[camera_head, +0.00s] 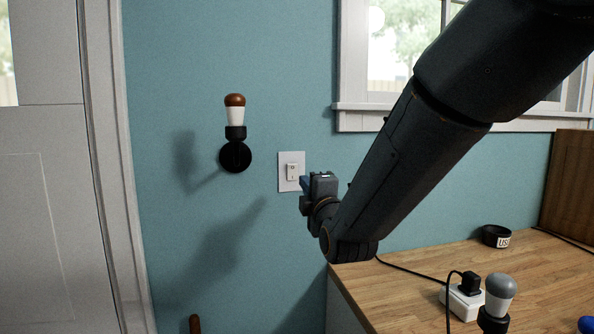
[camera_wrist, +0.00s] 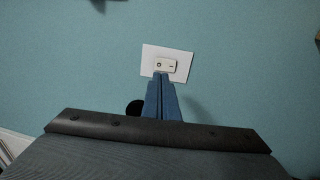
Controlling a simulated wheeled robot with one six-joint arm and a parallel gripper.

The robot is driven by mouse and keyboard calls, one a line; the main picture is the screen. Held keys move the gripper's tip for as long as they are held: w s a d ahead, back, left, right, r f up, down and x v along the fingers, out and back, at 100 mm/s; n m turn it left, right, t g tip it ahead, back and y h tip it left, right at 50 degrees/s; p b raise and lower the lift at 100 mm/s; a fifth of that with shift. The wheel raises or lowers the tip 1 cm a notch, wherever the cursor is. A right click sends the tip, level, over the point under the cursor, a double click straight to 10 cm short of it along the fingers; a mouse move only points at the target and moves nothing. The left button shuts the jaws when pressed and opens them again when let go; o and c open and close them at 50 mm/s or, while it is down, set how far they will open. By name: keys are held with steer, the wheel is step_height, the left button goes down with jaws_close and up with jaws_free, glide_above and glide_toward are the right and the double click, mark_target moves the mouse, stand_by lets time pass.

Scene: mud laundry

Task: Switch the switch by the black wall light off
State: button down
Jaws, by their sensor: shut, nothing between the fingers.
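The white wall switch (camera_head: 292,171) is on the teal wall, to the right of the black wall light (camera_head: 236,156). The light has a round black base and a white bulb with a brown top. My gripper (camera_head: 305,184) is shut and empty, close to the lower right of the switch plate in the head view. In the wrist view the switch (camera_wrist: 165,65) has its rocker marked with a circle and a line. The blue fingertips of my gripper (camera_wrist: 161,76) are together at the edge of its plate. I cannot tell whether they touch it.
A window (camera_head: 400,118) is above the counter. A door (camera_head: 50,200) is at the left.

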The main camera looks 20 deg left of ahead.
mark_target(295, 167)
steer(key=p+x, duration=0.3)
steer(key=x, duration=0.6)
steer(key=shift+w+a, duration=0.1)
steer(key=shift+a, duration=0.05)
steer(key=shift+w+r, duration=0.1)
stand_by(0.4)
steer(key=shift+s+d, duration=0.25)
steer(key=shift+s, duration=0.15)
steer(key=s+d+r+b, duration=0.1)
steer(key=s+d+b, duration=0.2)
steer(key=s+d, duration=0.3)
steer(key=s, duration=0.5)
steer(key=shift+d+r, duration=0.35)
